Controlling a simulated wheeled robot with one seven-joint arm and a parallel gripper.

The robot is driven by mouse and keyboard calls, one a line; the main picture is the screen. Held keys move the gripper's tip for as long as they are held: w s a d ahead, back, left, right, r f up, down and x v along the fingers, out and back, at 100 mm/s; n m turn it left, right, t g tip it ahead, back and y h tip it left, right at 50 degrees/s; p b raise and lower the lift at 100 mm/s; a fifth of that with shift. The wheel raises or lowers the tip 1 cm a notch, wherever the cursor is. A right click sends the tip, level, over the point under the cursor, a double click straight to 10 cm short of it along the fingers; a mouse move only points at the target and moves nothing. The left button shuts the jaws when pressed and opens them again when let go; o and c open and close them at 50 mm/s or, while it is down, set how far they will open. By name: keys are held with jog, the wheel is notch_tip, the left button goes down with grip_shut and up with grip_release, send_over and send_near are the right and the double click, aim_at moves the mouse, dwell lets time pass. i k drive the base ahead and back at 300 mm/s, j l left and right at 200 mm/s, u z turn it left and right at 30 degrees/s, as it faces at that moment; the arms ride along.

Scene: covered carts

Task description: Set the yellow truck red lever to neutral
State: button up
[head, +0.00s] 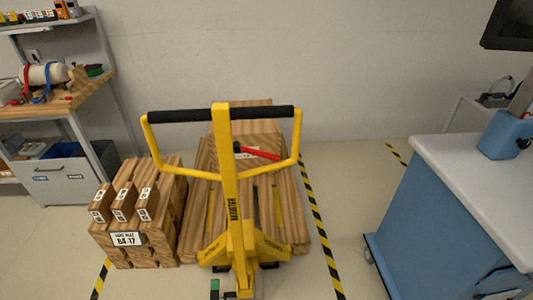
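The yellow truck (229,205) is a hand pallet truck standing in the middle of the head view. Its upright handle ends in a loop with a black grip bar (190,116). The red lever (262,153) sticks out to the right of the upright post, inside the loop below the bar, and tilts slightly down to the right. Its inner end has a black part (239,147). Which setting the lever is in cannot be told from this view. My gripper is not in view.
A wooden pallet (292,215) lies under and behind the truck, with stacked wooden blocks (124,203) to its left. Striped floor tape (322,240) runs along the right. A workbench (60,110) stands left, a blue cart (425,215) right. Floor between truck and cart is clear.

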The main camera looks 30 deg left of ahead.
aim_at(260, 154)
jog(key=i+j, duration=0.1)
jog(key=j, duration=0.35)
jog(key=i+j, duration=0.1)
jog(key=j, duration=0.3)
jog(key=i+j+z, duration=0.1)
jog(key=j, duration=0.35)
